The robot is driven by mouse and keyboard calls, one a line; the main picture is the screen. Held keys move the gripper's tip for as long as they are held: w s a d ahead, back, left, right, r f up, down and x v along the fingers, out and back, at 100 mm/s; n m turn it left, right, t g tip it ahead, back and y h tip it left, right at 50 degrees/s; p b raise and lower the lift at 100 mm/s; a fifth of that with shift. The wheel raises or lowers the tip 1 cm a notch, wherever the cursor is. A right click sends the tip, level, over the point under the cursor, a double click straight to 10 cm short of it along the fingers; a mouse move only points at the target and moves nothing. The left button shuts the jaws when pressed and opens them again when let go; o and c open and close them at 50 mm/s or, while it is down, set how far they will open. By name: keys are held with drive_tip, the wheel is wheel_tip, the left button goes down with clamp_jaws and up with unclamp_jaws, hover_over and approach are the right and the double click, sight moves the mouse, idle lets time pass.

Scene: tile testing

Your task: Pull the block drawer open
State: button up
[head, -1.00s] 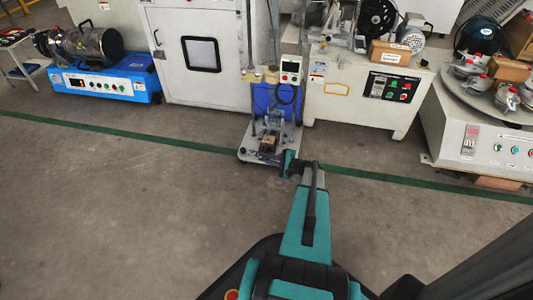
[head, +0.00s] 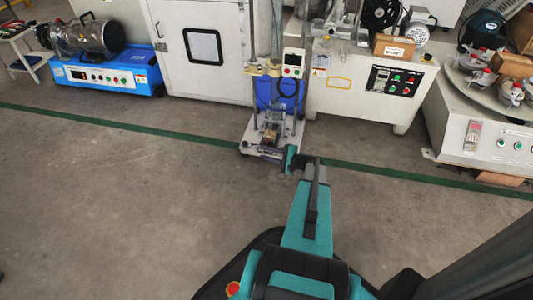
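I cannot pick out a drawer front or handle for certain. A small test stand (head: 246,148) with a pale base plate, upright posts and a small control box (head: 293,62) stands on the floor at the centre. A small brownish block-like part (head: 270,133) sits low on it, too small to make out. My teal arm reaches up from the bottom, and its wrist end is at the stand's front right edge. My gripper (head: 284,160) is tiny and dark there. Its fingers cannot be made out, nor whether it touches anything.
A white cabinet (head: 200,75) and a blue machine (head: 108,75) stand to the left. A cream machine with a control panel (head: 392,82) is close on the right, and a round-table machine (head: 490,140) further right. The grey floor (head: 120,210) in front is clear.

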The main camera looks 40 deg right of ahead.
drive_tip(key=p+v, duration=0.4)
drive_tip(key=v, duration=0.9)
drive_tip(key=shift+s, duration=0.2)
drive_tip(key=shift+r, duration=0.15)
